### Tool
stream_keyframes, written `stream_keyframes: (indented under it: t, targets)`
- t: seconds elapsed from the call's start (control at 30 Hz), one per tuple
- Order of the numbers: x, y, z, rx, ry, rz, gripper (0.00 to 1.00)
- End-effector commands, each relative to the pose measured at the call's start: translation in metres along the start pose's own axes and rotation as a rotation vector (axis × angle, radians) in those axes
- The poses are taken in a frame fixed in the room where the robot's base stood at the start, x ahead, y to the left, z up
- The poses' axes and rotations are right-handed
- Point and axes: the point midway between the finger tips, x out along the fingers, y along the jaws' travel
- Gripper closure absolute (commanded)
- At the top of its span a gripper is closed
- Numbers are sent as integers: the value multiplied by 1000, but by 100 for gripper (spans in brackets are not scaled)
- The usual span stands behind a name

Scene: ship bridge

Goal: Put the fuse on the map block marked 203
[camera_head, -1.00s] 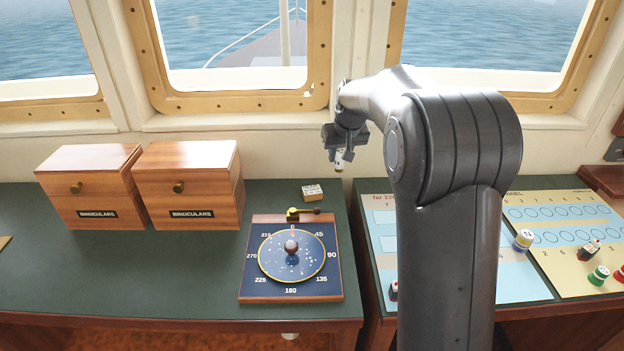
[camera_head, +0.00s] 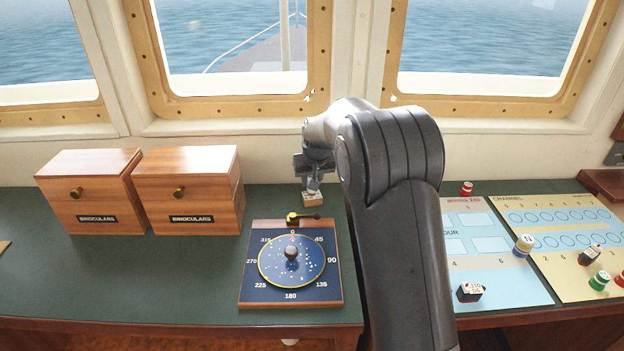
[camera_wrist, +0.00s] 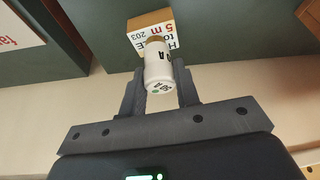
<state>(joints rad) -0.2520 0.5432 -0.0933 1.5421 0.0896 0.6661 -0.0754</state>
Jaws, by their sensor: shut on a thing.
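The fuse (camera_wrist: 158,70) is a white cylinder with a brass-coloured end and dark print, seen in the wrist view between the fingers. My gripper (camera_wrist: 160,82) is shut on it. The map block (camera_wrist: 150,32) is a small wooden block with a white label reading 203, just beyond the fuse's brass end. In the head view my gripper (camera_head: 314,185) is directly above the block (camera_head: 313,200), behind the compass board. The fuse overlaps the block in the wrist view; I cannot tell whether they touch.
The compass board (camera_head: 253,290) with a brass-knobbed lever stands just in front of the block. Two wooden binocular boxes (camera_head: 190,192) stand to the left. Charts with several small pieces lie on the right-hand table (camera_head: 510,313). The green counter (camera_head: 150,275) is clear at the left.

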Motion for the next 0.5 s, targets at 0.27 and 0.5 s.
stream_keyframes:
  t: [0.27,0.5]
  targets:
    - [2,0,1,1,0,0,65]
    - [2,0,1,0,0,0,49]
